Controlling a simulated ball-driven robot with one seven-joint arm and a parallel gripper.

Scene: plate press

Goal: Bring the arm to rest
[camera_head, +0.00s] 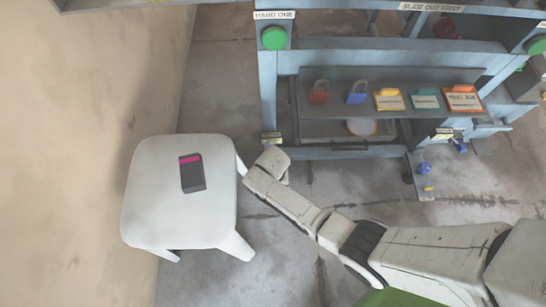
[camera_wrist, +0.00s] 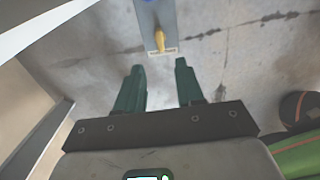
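My arm (camera_head: 297,207) reaches from the lower right toward the upper left in the head view. It ends beside the right edge of the white stool (camera_head: 140,205), near the left leg of the blue-grey press frame. My gripper's fingers are hidden in the head view. In the wrist view my gripper (camera_wrist: 160,64) shows two dark green fingers spread apart. It is open, with nothing held between them and concrete floor behind.
A dark device with a pink band (camera_head: 192,173) lies on the stool. The press frame (camera_head: 268,95) has a green button (camera_head: 274,38) and a shelf with padlocks (camera_head: 357,92) and tags (camera_head: 389,99). A beige wall (camera_head: 90,90) stands left.

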